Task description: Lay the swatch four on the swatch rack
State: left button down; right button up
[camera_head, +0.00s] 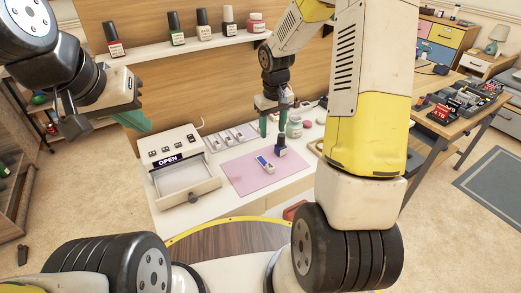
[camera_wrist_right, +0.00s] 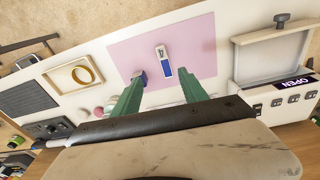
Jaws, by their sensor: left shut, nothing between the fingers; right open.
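A small white-and-blue swatch (camera_head: 264,163) lies on the pink mat (camera_head: 243,178); in the right wrist view this swatch (camera_wrist_right: 163,60) appears just beyond and between my open fingertips. The white swatch rack (camera_head: 213,146) with several pieces in it stands behind the mat, next to the drawer unit. My right gripper (camera_head: 273,127) is open and empty above the back right of the mat; its green fingers also show in the right wrist view (camera_wrist_right: 162,86). My left gripper (camera_head: 137,122) is shut and empty, raised at the upper left, away from the swatch.
A dark-blue bottle (camera_head: 280,146) stands at the mat's right edge, close to a right finger. Jars (camera_head: 294,127) stand behind it. A white unit with an open drawer (camera_head: 187,182) and an OPEN sign is left of the mat. Polish bottles (camera_head: 202,24) line the shelf above.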

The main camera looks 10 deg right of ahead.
jog(key=g, duration=0.1)
send_over(269, 164)
jog(key=shift+n, duration=0.4)
notch_tip(269, 164, down, 10)
jog(key=shift+a+f, duration=0.1)
jog(key=shift+a, duration=0.05)
notch_tip(269, 164, down, 8)
jog(key=shift+s, duration=0.1)
grip_shut()
